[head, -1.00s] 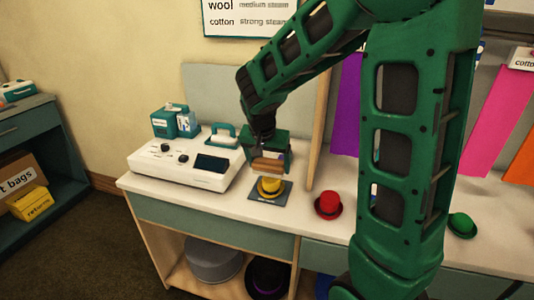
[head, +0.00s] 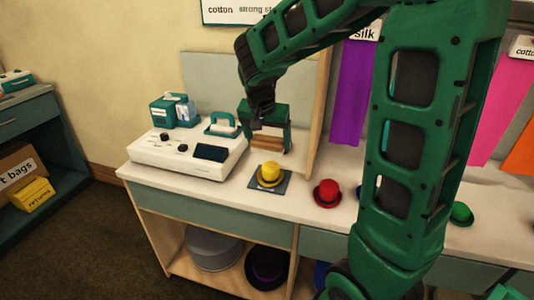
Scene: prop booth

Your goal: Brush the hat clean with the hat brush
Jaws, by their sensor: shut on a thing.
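A small yellow hat (head: 270,172) stands upright on a dark square mat (head: 284,187) on the counter. My gripper (head: 268,134) is above and behind the hat, apart from it. It is shut on a brown, wooden-looking block, seemingly the hat brush (head: 268,143), held crosswise. Its bristles cannot be made out, and my gripper hides part of it. Any dust on the hat is too small to tell.
A white console (head: 180,152) with knobs and a dark screen stands left of the mat. A red hat (head: 327,192) stands to the right, with a green hat (head: 461,213) farther along. A wooden upright (head: 320,125) rises behind. Larger hats sit on the shelf below.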

